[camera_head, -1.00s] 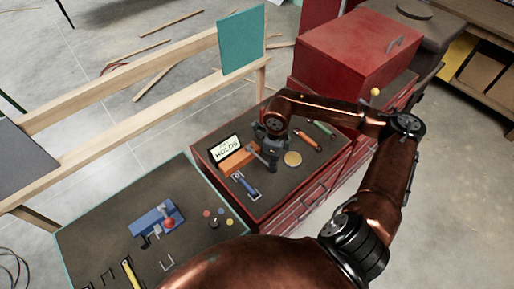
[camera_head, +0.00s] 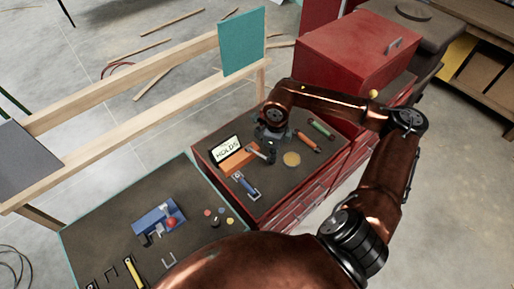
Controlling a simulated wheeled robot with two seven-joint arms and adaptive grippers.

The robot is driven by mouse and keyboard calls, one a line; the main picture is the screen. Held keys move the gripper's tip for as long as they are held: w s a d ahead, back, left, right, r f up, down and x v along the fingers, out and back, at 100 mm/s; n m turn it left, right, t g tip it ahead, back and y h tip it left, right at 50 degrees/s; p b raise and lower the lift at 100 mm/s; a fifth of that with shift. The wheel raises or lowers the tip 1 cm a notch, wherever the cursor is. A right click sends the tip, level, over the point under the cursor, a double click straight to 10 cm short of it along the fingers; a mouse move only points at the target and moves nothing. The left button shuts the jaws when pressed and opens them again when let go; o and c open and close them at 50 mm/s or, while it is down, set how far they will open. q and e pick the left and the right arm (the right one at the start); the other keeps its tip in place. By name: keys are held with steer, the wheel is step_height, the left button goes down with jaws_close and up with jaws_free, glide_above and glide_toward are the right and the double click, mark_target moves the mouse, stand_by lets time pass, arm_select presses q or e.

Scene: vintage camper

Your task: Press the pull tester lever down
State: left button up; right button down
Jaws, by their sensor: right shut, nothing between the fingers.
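The pull tester is an orange block (camera_head: 238,162) on the dark top of the red tool cabinet (camera_head: 224,188). A white sign (camera_head: 227,149) reading "HOLDS" stands behind it. A pale grey bar (camera_head: 258,153), which looks like its lever, reaches from the block toward my right gripper (camera_head: 270,156). That gripper is shut and empty, low over the cabinet top, beside the bar's end. Whether it touches the bar is not clear, as the gripper and wrist partly cover that spot. My left gripper is not in view.
A blue-and-grey tool (camera_head: 245,185), a round tan disc (camera_head: 291,159), an orange cylinder (camera_head: 308,141) and a green one (camera_head: 320,128) lie around the gripper. A blue clamp with a red knob (camera_head: 158,218) is on the bench at left. A red toolbox (camera_head: 350,52) stands behind.

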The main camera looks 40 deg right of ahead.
step_height(320, 180, up, 9)
steer(key=p, duration=0.4)
stand_by(0.4)
steer(key=shift+f, duration=0.15)
